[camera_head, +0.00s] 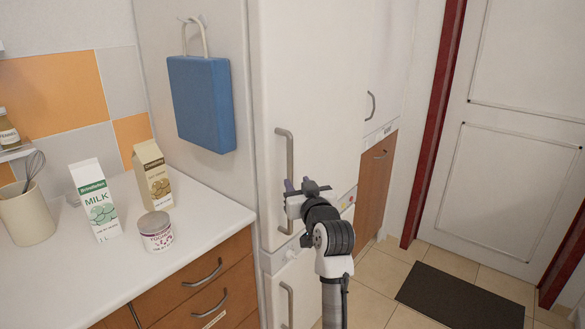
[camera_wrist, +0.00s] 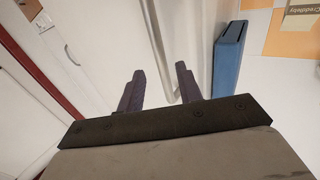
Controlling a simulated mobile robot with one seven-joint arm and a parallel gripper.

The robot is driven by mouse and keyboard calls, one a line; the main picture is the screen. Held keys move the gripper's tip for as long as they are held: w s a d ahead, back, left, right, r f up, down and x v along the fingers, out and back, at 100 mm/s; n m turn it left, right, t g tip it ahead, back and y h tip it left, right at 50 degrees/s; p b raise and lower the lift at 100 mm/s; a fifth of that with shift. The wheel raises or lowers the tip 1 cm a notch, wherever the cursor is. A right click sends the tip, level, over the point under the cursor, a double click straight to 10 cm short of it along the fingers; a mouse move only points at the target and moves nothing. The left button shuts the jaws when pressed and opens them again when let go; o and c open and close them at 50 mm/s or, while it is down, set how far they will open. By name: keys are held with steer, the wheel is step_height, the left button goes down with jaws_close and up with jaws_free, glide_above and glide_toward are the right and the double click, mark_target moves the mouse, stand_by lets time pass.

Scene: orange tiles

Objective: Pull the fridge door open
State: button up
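The fridge door (camera_head: 312,85) is tall, white and shut. Its grey bar handle (camera_head: 289,155) runs upright along the door's left side, and it shows in the wrist view (camera_wrist: 158,45) as a pale bar. My gripper (camera_head: 298,185) is at the lower part of this handle. In the wrist view my two dark fingers (camera_wrist: 159,85) are spread apart, with the bar passing in the gap between them, nearer the right finger. I cannot tell whether either finger touches the bar.
A blue bag (camera_head: 203,103) hangs on the fridge's side. A counter (camera_head: 185,222) at left holds a milk carton (camera_head: 96,200), another carton (camera_head: 153,175), a tub (camera_head: 156,231) and a utensil pot (camera_head: 26,214). A lower white door has its own handle (camera_head: 286,304). Floor at right is clear, with a dark mat (camera_head: 460,297).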

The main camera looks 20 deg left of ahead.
mark_target(291, 173)
steer(key=p+x, duration=0.1)
steer(key=x, duration=0.7)
steer(key=shift+p, duration=0.4)
jaws_close()
